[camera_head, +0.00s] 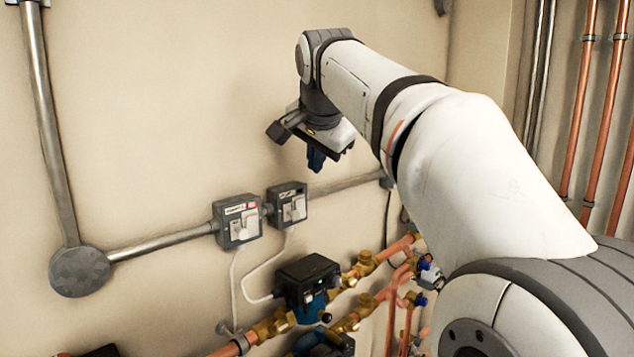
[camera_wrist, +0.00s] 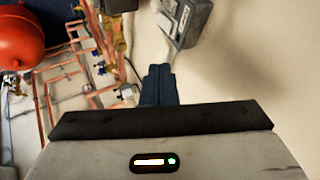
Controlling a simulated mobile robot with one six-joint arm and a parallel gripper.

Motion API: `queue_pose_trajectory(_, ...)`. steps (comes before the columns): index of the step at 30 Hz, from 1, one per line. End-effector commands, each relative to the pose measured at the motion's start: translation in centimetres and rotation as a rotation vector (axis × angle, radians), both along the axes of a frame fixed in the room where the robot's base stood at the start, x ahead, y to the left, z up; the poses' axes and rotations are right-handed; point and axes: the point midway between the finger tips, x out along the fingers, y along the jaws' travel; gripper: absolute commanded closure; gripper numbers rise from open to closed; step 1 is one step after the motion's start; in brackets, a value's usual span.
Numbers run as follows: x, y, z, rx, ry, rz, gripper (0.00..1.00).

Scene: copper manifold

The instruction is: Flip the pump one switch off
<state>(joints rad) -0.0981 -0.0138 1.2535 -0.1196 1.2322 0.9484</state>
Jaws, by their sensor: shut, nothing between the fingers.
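Two grey switch boxes are fixed side by side on the wall in the head view. The left switch box (camera_head: 237,221) carries a red and white label above its light rocker. The right switch box (camera_head: 289,204) has a pale label and a light rocker. I cannot read which one is pump one. My gripper (camera_head: 316,158) is shut and empty, above and to the right of the right box, apart from it. In the wrist view the shut blue fingers (camera_wrist: 158,84) point toward the wall, with a grey switch box (camera_wrist: 186,20) beyond them at the top.
A black and blue pump (camera_head: 307,284) and copper pipes (camera_head: 366,268) with brass valves sit below the boxes. A metal conduit (camera_head: 165,242) runs along the wall to a round junction box (camera_head: 80,271). A red tank (camera_wrist: 28,38) shows in the wrist view. The wall above the boxes is clear.

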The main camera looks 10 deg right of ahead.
Motion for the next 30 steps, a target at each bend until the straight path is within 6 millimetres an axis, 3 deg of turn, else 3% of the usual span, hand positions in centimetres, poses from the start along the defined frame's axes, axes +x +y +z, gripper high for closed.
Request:
queue_pose_trajectory(6,-0.9,0.4,1.9,-0.001,-0.001,0.001,1.0)
queue_pose_trajectory(19,-1.3,0.3,1.6,-0.006,0.006,0.008,1.0)
queue_pose_trajectory(23,-2.6,-0.1,-0.7,-0.045,0.041,0.062,1.0)
queue_pose_trajectory(30,-8.4,-1.2,-10.2,-0.176,0.159,0.28,1.0)
